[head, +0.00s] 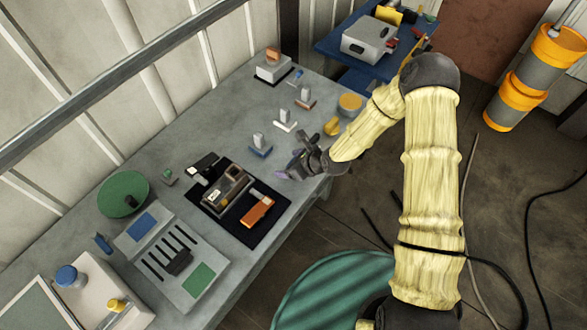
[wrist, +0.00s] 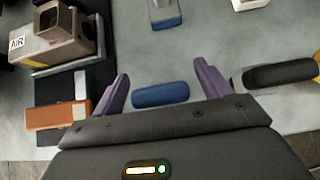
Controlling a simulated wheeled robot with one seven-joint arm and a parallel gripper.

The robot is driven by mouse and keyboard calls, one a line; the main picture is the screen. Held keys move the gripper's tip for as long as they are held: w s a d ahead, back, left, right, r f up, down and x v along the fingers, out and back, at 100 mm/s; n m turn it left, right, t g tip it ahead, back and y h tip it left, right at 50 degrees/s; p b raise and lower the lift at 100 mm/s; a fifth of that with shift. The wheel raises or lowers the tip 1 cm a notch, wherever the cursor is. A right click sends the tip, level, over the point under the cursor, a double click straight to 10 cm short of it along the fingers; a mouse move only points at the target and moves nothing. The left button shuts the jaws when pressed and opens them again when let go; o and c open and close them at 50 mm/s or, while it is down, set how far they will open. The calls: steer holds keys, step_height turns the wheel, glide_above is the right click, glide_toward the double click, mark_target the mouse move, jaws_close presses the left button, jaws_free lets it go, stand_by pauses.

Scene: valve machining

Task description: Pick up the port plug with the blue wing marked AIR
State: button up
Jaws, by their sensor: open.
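A blue elongated bar with rounded ends (wrist: 160,94), which looks like the blue wing of a port plug, lies over the grey table between my fingers in the wrist view. No AIR mark is readable on it, and any plug body under it is hidden. My gripper (wrist: 160,76) is open, with one purple finger on each side of the bar and a gap to both. In the head view my gripper (head: 287,174) is low over the table's right edge and hides the bar. A tan housing (wrist: 62,42) with a white AIR label stands at upper left.
An orange block (wrist: 58,115) lies on a black mat left of my gripper. A black rounded piece (wrist: 280,75) with yellow beside it is close on the right. A blue-based stand (head: 260,150) is beyond. A slotted tray (head: 165,262) and green disc (head: 122,192) are farther left.

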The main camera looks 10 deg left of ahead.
stand_by(0.5)
steer(key=c, duration=1.1)
step_height(320, 180, up, 10)
steer(key=shift+b, duration=1)
